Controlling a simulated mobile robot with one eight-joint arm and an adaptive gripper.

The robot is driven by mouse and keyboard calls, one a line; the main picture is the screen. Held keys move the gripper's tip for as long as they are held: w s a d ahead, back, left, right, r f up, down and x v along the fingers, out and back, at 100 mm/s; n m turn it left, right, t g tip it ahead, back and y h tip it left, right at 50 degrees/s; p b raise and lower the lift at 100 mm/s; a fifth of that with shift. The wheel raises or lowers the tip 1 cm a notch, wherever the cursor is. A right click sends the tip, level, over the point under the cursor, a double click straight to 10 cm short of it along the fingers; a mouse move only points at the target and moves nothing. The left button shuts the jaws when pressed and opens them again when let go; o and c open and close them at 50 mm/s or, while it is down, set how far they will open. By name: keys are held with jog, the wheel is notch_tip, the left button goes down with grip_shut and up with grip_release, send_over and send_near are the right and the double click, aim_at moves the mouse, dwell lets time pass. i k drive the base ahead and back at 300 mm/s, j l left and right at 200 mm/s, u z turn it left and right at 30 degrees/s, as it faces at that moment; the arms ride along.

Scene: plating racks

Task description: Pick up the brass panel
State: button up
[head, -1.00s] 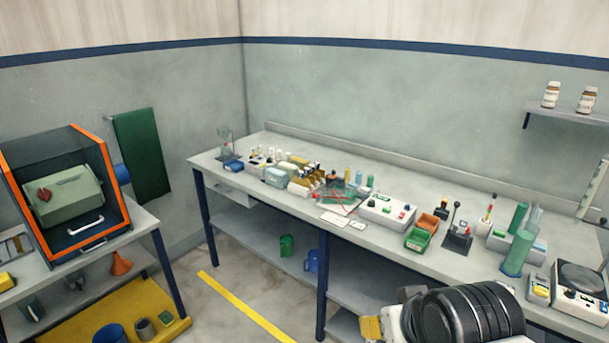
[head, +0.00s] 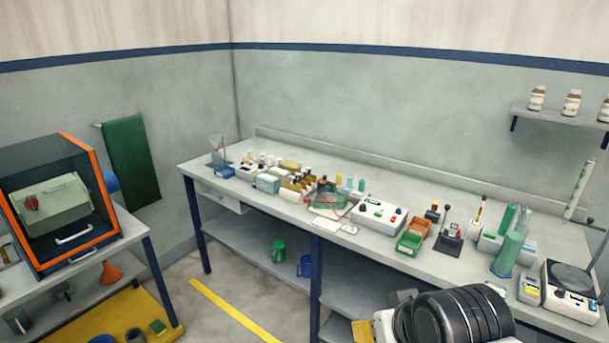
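I cannot pick out the brass panel for certain in the head view. Several small items, some yellowish, stand on the long grey bench (head: 420,262), too small to identify as a panel. My arm link covers the bench's near front edge at the lower right. My gripper's fingers are not visible.
A green box sits in an orange-edged cabinet (head: 88,165) at left. The bench holds a white control box (head: 375,214), green bin (head: 409,243), orange bin (head: 420,226) and hotplate (head: 572,305). Open floor with a yellow stripe (head: 235,311) lies between. A bottle shelf (head: 560,120) hangs at right.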

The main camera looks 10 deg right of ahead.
aim_at(291, 185)
jog(key=i+j+z, duration=0.2)
jog(key=i+j, duration=0.25)
jog(key=i, duration=0.2)
jog(key=i+j+z, duration=0.25)
jog(key=i+j, duration=0.25)
jog(key=i, duration=0.15)
jog(key=i+j+z, duration=0.2)
jog(key=i+j, duration=0.4)
jog(key=i+j+z, duration=0.25)
jog(key=i+j, duration=0.25)
jog(key=j, duration=0.3)
